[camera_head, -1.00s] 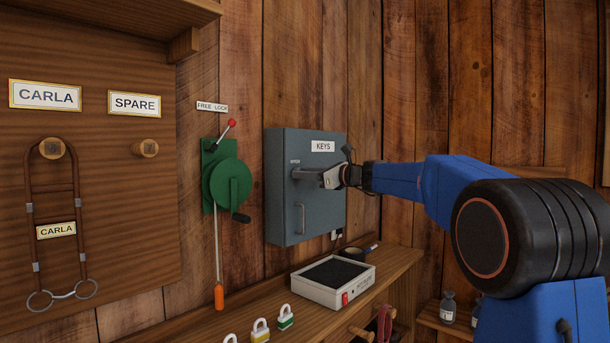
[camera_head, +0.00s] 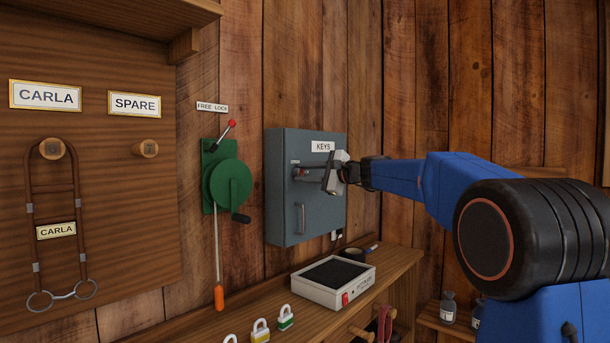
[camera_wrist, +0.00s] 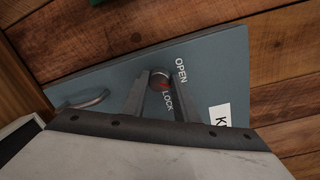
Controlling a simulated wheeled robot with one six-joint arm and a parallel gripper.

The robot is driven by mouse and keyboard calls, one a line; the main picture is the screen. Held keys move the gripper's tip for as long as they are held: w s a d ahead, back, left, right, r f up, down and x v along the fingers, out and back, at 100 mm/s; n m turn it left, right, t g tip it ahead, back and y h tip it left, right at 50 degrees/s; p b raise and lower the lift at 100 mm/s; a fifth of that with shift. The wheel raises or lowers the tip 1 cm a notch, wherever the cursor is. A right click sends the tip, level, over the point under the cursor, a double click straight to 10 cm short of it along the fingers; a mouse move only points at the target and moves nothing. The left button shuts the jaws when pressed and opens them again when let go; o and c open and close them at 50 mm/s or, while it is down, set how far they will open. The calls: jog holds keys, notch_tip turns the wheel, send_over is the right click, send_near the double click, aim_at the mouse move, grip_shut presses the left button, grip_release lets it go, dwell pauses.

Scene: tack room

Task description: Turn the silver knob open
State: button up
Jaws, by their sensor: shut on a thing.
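The silver knob (camera_wrist: 159,77) sits on the front of the grey-blue key cabinet (camera_head: 283,205) labelled KEYS. In the wrist view it shows between my two fingertips, with a red mark on its near side and the words OPEN and LOCK printed beside it. My gripper (camera_head: 304,174) is shut on the knob, with one finger on each side; it also shows in the wrist view (camera_wrist: 161,86). In the head view the fingers partly hide the knob, and a small red patch shows there. The cabinet door looks closed.
A door handle (camera_head: 301,218) is below the knob. A green lever device (camera_head: 228,184) is mounted left of the cabinet. A white box with a dark top (camera_head: 324,291) and several padlocks (camera_head: 261,331) stand on the wooden shelf below.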

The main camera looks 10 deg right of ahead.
jog(key=n, duration=0.6)
jog(key=shift+n+h, duration=0.3)
dwell(0.4)
jog(key=o, duration=1.1)
jog(key=shift+a, duration=0.1)
jog(key=shift+c, duration=0.2)
jog(key=v, duration=1.7)
jog(key=shift+s, duration=0.3)
jog(key=shift+f, duration=0.1)
